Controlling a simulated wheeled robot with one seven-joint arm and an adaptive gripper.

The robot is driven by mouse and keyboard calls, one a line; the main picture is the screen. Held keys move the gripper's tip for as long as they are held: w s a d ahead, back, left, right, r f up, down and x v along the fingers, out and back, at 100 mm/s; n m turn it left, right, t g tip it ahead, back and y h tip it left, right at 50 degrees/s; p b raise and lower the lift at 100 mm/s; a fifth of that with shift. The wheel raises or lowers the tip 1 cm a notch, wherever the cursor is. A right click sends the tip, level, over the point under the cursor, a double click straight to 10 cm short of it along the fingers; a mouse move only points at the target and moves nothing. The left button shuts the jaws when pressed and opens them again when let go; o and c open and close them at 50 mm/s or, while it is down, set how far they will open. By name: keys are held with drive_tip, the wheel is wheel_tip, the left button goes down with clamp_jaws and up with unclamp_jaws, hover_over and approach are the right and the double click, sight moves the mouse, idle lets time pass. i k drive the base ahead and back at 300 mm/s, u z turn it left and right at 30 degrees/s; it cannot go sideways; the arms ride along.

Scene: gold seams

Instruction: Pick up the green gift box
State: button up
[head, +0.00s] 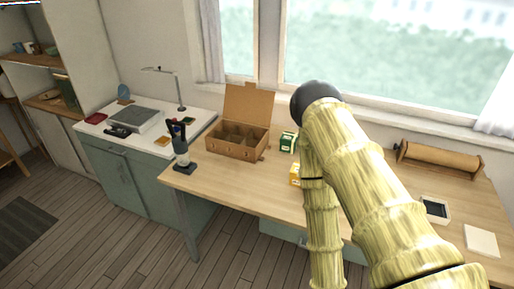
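The green gift box (287,142) stands on the wooden table, right of an open cardboard box. Its right side is close to my arm in the picture and may be partly covered by it. My arm, with a yellow bamboo-like surface, fills the right middle of the head view. My gripper does not show in this view, so what it holds cannot be seen.
A yellow box (294,175) stands nearer the table's front edge, partly behind my arm. The open compartmented cardboard box (236,139) and a dark tool holder (183,160) stand to the left. A paper roll (438,162) lies at right. The wooden table (236,183) is clear at front left.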

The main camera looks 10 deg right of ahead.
sight(288, 140)
drive_tip(key=u, duration=0.5)
drive_tip(key=i, duration=0.9)
drive_tip(key=z, duration=0.3)
